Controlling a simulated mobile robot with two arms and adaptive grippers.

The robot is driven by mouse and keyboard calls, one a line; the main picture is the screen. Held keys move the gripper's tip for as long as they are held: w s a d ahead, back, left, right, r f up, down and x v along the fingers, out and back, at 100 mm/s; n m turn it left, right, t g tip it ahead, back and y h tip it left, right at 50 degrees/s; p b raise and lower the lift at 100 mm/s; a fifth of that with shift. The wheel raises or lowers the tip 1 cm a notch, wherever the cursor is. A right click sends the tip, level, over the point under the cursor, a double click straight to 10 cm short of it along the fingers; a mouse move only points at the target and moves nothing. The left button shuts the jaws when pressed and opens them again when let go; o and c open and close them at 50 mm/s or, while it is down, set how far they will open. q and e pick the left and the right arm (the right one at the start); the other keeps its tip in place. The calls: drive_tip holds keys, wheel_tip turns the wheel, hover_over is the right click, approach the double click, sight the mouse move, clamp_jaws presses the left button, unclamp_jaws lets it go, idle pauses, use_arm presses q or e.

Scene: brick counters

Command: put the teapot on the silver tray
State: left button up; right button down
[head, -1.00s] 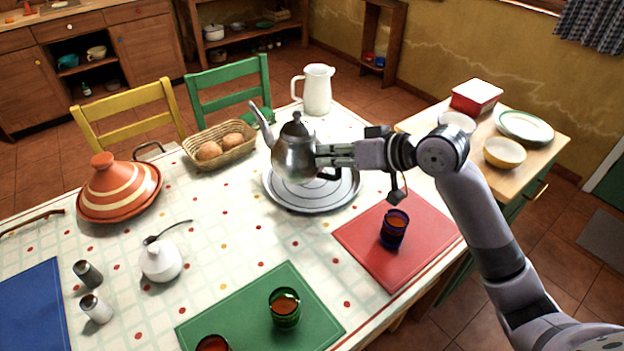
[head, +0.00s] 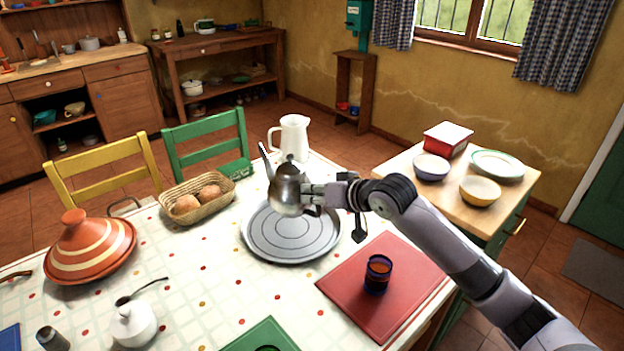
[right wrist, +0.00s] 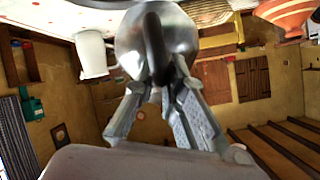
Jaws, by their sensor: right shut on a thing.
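The metal teapot (head: 287,190), with a long thin spout pointing to the back left, is held over the back-left part of the round silver tray (head: 318,248). The front of the tray is bare. Whether the teapot's base touches the tray is hard to tell; it looks slightly above it. My right gripper (head: 315,194) comes in from the right and is shut on the teapot's dark handle. In the right wrist view the teapot (right wrist: 130,42) fills the space ahead of the right gripper (right wrist: 158,88), with the handle between the fingers. My left gripper is out of view.
A white pitcher (head: 293,138) stands behind the tray and a bread basket (head: 225,188) to its left. A dark cup (head: 377,273) stands on the red placemat (head: 410,290) at front right. An orange tagine (head: 90,250) and white pot (head: 132,325) are at left.

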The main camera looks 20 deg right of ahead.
wheel_tip(320, 180, down, 11)
idle(0.6)
drive_tip(key=c, duration=2)
unclamp_jaws()
drive_tip(key=shift+s+f, duration=0.1)
drive_tip(key=shift+f, duration=0.25)
drive_tip(key=o, duration=0.3)
drive_tip(key=shift+o, duration=0.2)
drive_tip(key=v, duration=1.2)
